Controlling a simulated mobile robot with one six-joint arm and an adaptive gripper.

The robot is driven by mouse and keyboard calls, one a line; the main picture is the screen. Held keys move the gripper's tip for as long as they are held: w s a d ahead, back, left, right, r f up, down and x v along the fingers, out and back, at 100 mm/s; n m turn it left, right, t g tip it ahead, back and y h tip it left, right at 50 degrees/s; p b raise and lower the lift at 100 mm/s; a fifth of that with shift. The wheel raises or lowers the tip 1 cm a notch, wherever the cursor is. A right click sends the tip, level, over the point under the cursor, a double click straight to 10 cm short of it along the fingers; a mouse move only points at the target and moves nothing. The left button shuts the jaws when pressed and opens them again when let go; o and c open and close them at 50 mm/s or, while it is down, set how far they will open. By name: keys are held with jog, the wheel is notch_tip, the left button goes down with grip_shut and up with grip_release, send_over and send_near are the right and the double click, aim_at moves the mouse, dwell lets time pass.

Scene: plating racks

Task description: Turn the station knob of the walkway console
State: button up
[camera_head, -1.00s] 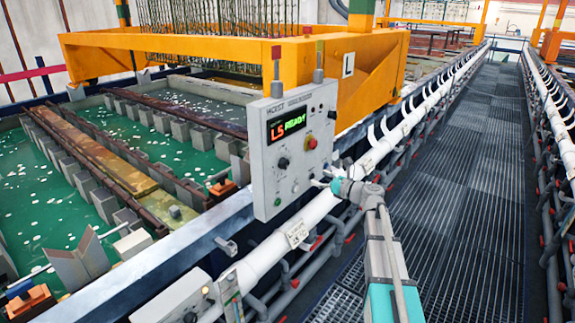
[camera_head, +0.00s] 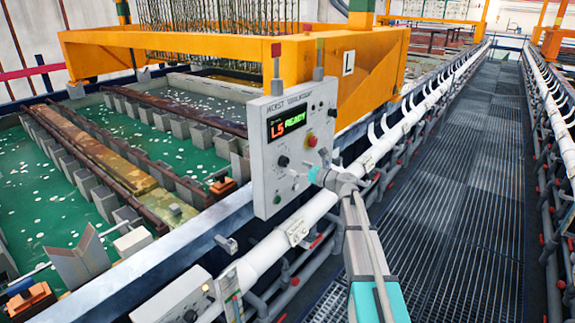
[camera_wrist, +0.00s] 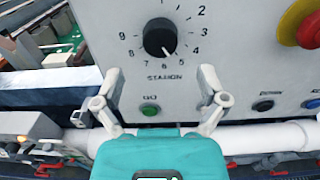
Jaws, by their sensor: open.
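The walkway console (camera_head: 262,120) is a light grey upright box at the tank edge. Its display (camera_head: 287,127) reads "L5 READY". The black station knob (camera_head: 283,161) is on its front. In the wrist view the station knob (camera_wrist: 160,38) sits in a ring of numbers, its pale mark pointing down and slightly right, near 5. My gripper (camera_head: 314,174) is just right of the knob in the head view. In the wrist view my gripper (camera_wrist: 159,76) is open and empty, its fingers below the knob on either side, not touching it.
A red emergency button (camera_wrist: 308,28) is up and right of the knob. A green GO button (camera_wrist: 150,109) lies below it, between the fingers. Two more buttons, one black (camera_wrist: 262,106), are at right. A white pipe (camera_head: 310,215) runs beneath; the grated walkway (camera_head: 450,200) is clear.

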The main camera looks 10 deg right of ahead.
aim_at(286, 163)
jog(key=shift+x, duration=2.6)
jog(key=shift+d, duration=0.1)
jog(key=c, duration=1.2)
jog(key=shift+o, duration=0.2)
jog(key=shift+n, duration=2.9)
